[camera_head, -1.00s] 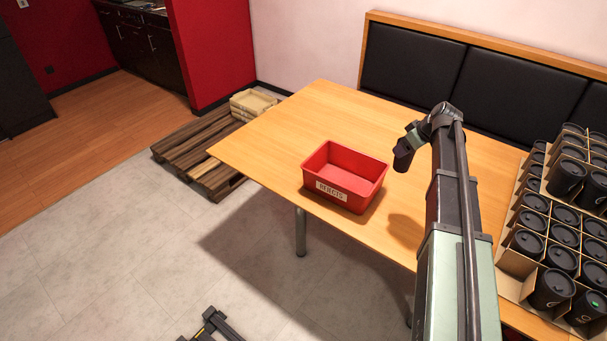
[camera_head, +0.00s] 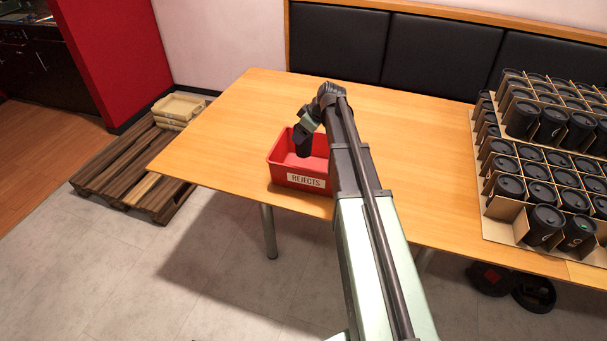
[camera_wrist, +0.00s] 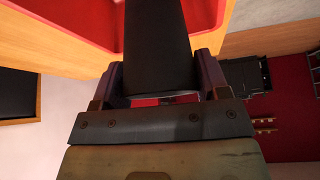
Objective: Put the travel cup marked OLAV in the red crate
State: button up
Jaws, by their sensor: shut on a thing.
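A red crate (camera_head: 281,170) labelled REJECTS stands on the wooden table near its front edge. My gripper (camera_head: 307,133) is over the crate, shut on a black travel cup (camera_head: 304,147). In the wrist view the dark cup (camera_wrist: 157,45) sits between the two fingers of my gripper (camera_wrist: 160,80), and the red crate's rim (camera_wrist: 75,22) shows beside it. The cup's lower end seems to be within the crate's outline; whether it touches the floor is hidden. No name on the cup can be read.
Cardboard dividers (camera_head: 508,229) with several black lidded cups fill the table's right side. The table (camera_head: 225,120) is clear left of the crate. A wooden pallet (camera_head: 120,170) with stacked trays (camera_head: 178,107) is on the floor at left. Black round items (camera_head: 533,292) lie under the table.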

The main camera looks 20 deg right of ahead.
notch_tip(320, 180, down, 12)
jog(key=b, duration=0.9)
jog(key=shift+w+a+r, duration=0.1)
jog(key=shift+r, duration=0.35)
jog(key=shift+f, duration=0.3)
jog(key=o, duration=0.7)
jog(key=shift+r, duration=0.1)
jog(key=shift+c, duration=0.2)
jog(key=p+v, duration=1.1)
jog(key=v, duration=0.2)
jog(key=s+a+f+m+g+h, duration=0.1)
jog(key=s+a+m+g+h, duration=0.2)
jog(key=s+a, duration=1.8)
jog(key=m+g+p, duration=0.1)
jog(key=m, duration=0.3)
jog(key=shift+s+a+f+m+g+h, duration=0.25)
jog(key=shift+s+f+m+g+h, duration=0.05)
jog(key=shift+f+g, duration=0.1)
